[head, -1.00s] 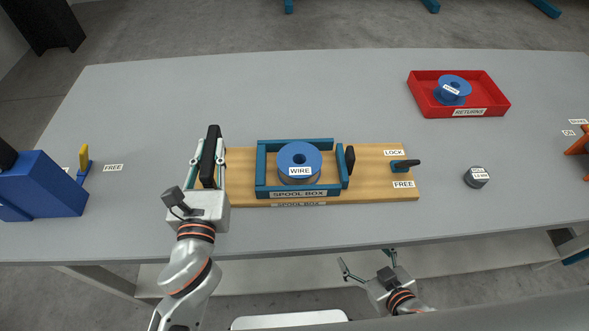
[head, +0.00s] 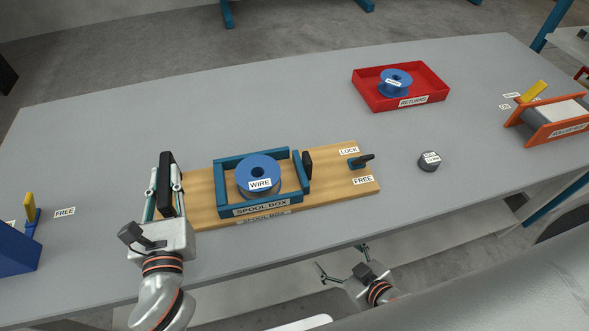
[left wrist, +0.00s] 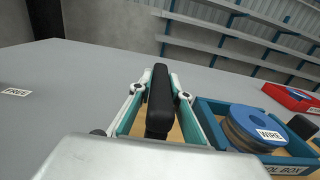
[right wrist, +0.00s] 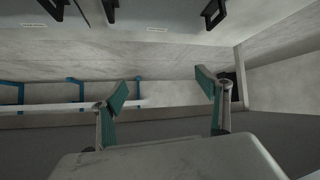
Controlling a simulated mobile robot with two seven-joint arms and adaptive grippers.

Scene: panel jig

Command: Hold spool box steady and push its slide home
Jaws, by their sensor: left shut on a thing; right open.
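The blue spool box (head: 224,186) sits on a wooden board (head: 335,190) and holds a blue spool of wire (head: 258,168). A blue slide (head: 299,172) with a black knob (head: 307,161) stands at the box's right end, seemingly a little out from the walls. My left gripper (head: 165,186) is shut on the upright black handle (head: 166,165) at the board's left end; the left wrist view shows the handle (left wrist: 160,100) between its fingers. My right gripper (head: 341,262) is open and empty, low in front of the table's front edge. The right wrist view shows its spread fingers (right wrist: 163,95).
A black-tipped lever (head: 364,159) stands between the LOCK and FREE labels. A grey disc (head: 429,161) lies right of the board. A red returns tray (head: 420,98) with a blue spool stands behind. An orange-sided fixture (head: 545,128) is far right. Bare table lies between.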

